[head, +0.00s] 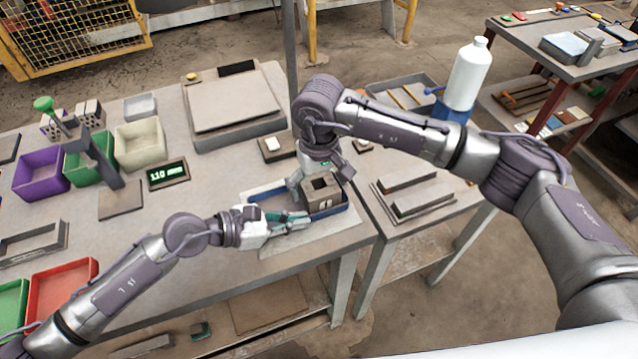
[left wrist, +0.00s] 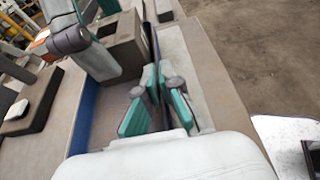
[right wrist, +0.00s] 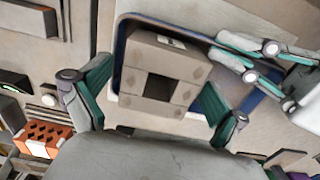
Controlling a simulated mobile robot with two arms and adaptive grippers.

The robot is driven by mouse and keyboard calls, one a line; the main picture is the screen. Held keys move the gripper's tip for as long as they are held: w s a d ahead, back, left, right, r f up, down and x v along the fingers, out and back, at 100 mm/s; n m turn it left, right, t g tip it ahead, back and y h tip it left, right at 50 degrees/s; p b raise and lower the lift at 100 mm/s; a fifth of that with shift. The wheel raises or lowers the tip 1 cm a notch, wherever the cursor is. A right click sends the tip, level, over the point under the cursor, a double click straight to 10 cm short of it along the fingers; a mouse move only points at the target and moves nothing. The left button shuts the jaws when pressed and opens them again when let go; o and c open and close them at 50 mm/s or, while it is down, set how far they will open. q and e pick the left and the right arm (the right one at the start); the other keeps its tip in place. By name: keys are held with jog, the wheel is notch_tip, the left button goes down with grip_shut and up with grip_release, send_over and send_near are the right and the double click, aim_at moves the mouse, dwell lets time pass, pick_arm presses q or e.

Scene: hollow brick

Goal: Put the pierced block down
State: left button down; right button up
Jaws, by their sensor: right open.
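The pierced block (head: 323,189) is a grey-brown hollow brick. It sits in the right part of a shallow blue tray (head: 331,211), and its square hole faces the camera in the right wrist view (right wrist: 160,87). My right gripper (head: 322,176) is over the block, its fingers spread to either side. A gap shows at the left finger; contact at the right finger is unclear. My left gripper (head: 290,222) is at the tray's near side. In the left wrist view, its fingers (left wrist: 156,102) close on the tray's dark rim, one on each side.
The tray lies on a pale mat (head: 300,238) near the table's front right corner. A lit display (head: 168,174) and coloured bins (head: 92,158) stand to the left. A large grey platform (head: 235,105) is behind. A second table with grey bars (head: 415,190) is right.

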notch_tip(320, 180, up, 12)
jog(key=shift+r, duration=0.15)
dwell(0.3)
pick_arm(q)
jog(key=c, duration=1.2)
grip_release()
jog(key=shift+c, duration=0.2)
jog(key=shift+a, duration=0.1)
jog(key=v, duration=1.1)
jog(key=shift+s+a+r, duration=0.15)
jog(key=shift+a+r, duration=0.05)
jog(key=shift+a, duration=0.15)
